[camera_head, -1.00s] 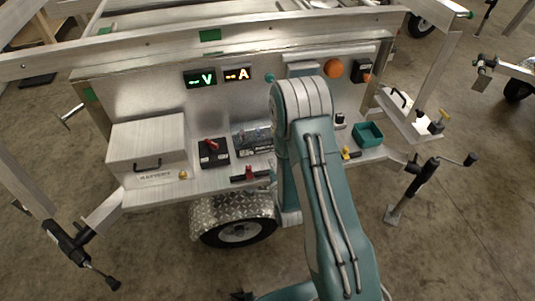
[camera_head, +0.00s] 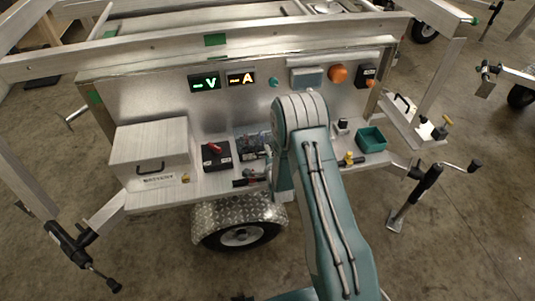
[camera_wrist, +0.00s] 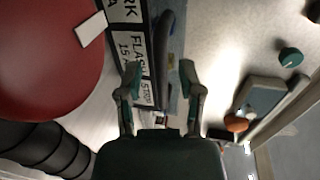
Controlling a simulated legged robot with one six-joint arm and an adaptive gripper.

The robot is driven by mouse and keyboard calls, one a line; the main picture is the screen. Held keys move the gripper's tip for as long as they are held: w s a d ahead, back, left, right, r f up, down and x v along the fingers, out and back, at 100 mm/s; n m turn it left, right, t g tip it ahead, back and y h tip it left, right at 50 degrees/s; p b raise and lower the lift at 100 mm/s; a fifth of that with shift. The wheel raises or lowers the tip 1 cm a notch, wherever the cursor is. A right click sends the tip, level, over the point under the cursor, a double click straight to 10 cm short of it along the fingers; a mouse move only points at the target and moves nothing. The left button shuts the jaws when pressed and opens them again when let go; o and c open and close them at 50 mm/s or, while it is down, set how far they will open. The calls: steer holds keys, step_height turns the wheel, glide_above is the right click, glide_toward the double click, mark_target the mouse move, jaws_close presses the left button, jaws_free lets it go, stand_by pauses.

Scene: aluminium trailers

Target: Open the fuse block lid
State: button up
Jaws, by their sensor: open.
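The fuse block (camera_head: 252,146) sits on the trailer's shelf, just left of my arm in the head view, partly hidden by it. In the wrist view its white label strip (camera_wrist: 133,52) shows words such as FLASH and STOP. A dark rounded bar (camera_wrist: 163,42) runs along the strip, perhaps the lid's handle. My gripper (camera_wrist: 160,72) is open, its two fingers spread around the strip and bar in the picture. I see no clear grip on anything. My arm hides the gripper in the head view. I cannot tell the lid's angle.
A black box with a red switch (camera_head: 214,148) stands left of the fuse block; a large red part (camera_wrist: 45,50) is close in the wrist view. The battery box (camera_head: 150,150) is further left. A green tray (camera_head: 371,140) lies right of my arm.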

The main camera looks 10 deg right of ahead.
jaws_close()
